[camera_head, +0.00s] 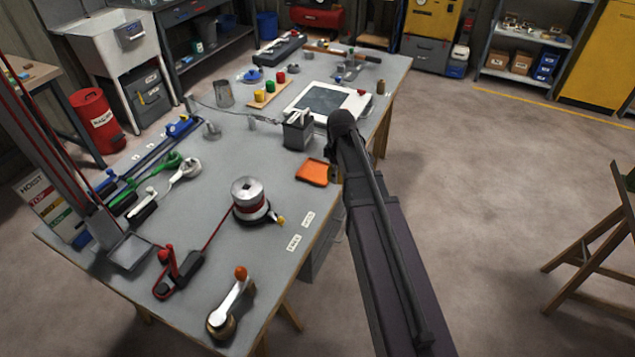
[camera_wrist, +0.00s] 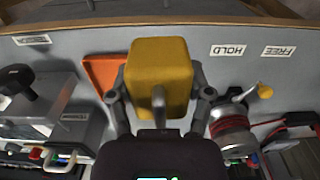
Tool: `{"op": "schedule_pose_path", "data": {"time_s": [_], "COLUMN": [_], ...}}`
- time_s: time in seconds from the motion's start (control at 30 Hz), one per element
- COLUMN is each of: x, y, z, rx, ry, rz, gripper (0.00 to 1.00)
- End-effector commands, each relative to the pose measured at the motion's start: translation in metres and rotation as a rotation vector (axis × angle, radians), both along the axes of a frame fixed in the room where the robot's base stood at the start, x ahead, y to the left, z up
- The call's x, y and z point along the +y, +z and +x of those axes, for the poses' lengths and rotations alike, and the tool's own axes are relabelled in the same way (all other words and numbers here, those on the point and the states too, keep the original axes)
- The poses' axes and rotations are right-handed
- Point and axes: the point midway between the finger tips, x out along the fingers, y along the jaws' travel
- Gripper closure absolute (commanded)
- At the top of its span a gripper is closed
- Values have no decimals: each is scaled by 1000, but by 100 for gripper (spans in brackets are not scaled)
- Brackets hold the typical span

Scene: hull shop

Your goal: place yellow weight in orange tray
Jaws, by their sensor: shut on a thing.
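The yellow weight (camera_wrist: 160,65) is a block with a grey stem, held between the two fingers of my gripper (camera_wrist: 160,95) in the wrist view. The fingers are shut on its sides. The orange tray (camera_head: 313,172) lies flat near the right edge of the workbench in the head view. It also shows in the wrist view (camera_wrist: 100,72), left of and partly behind the weight and a finger. What I see of the tray is empty. In the head view my arm hides most of the gripper and weight, beside the tray.
A dark grey box (camera_head: 298,132) with a lever stands just behind the tray. A winch drum (camera_head: 248,197) with red rope and a crank handle (camera_head: 230,303) stand nearer on the workbench (camera_head: 225,160). Bare bench lies between tray and drum.

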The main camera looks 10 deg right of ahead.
Motion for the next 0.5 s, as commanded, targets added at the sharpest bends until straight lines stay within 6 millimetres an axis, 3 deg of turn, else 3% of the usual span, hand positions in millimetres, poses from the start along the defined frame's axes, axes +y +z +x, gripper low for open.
{"op": "schedule_pose_path", "data": {"time_s": [0.03,0.2,0.5], "x": [-3,-10,-14], "y": [-15,-30,-37], "z": [-6,-16,-21], "rx": [0,-1,-1], "ry": [-8,-25,-36], "rz": [0,-1,-1], "gripper": [96,96,96]}}
